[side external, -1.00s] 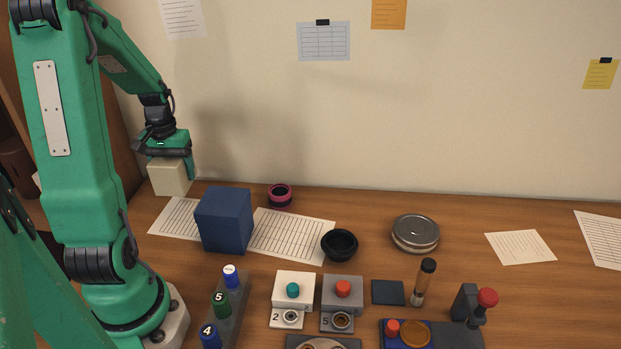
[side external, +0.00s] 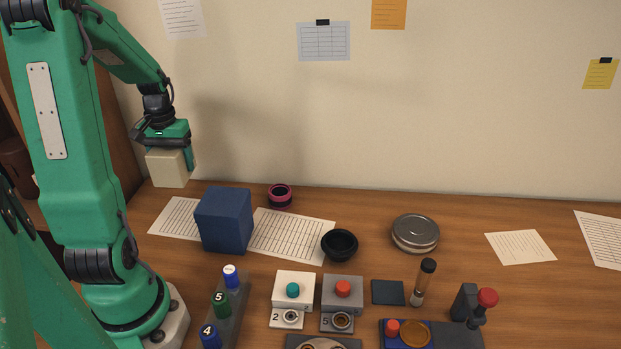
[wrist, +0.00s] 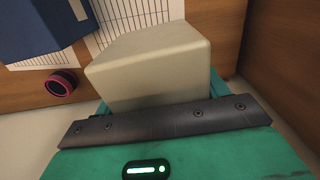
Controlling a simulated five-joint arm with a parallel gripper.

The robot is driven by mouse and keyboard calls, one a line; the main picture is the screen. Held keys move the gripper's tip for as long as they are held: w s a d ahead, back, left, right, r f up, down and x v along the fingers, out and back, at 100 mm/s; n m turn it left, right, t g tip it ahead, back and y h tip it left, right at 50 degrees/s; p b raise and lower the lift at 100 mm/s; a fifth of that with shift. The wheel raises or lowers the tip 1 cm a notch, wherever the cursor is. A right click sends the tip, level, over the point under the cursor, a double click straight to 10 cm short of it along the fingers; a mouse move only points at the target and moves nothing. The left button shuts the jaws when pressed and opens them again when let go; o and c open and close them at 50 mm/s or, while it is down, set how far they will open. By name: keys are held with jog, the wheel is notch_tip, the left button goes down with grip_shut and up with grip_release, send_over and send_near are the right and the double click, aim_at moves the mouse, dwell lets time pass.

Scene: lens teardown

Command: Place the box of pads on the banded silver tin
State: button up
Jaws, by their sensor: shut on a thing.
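A cream box (side external: 168,168), which I take for the box of pads, is held in my gripper (side external: 170,152). It hangs in the air at the left, behind and left of the blue box, well above the table. The banded silver tin (side external: 415,233) sits flat on the table right of centre, far to the right of my gripper. Its lid looks closed and bare.
A dark blue box (side external: 224,220) stands between my gripper and the tin. A pink-black ring (side external: 280,195) and a black bowl-like ring (side external: 339,245) lie along the way. Papers (side external: 292,235) lie flat. Button blocks (side external: 342,290) and a wooden-bodied tool (side external: 423,283) stand in front of the tin.

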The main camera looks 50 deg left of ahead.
jog(key=w+d+r+m, duration=0.1)
jog(key=w+d+m, duration=0.4)
jog(key=w+d, duration=0.6)
jog(key=w+d+r+m, duration=0.2)
jog(key=w+d+m, duration=0.3)
jog(key=w+d, duration=0.6)
jog(key=w+d+r+m, duration=0.1)
jog(key=w+d+m, duration=0.25)
jog(key=d, duration=1.15)
jog(key=w+d+r+m, duration=0.15)
jog(key=d+m, duration=0.35)
jog(key=d, duration=1.1)
send_over(404, 228)
notch_tip(404, 228, down, 8)
jog(key=shift+w+r, duration=0.1)
jog(key=shift+r, duration=0.1)
jog(key=shift+f, duration=0.1)
jog(key=shift+f, duration=1.9)
jog(key=shift+f, duration=0.15)
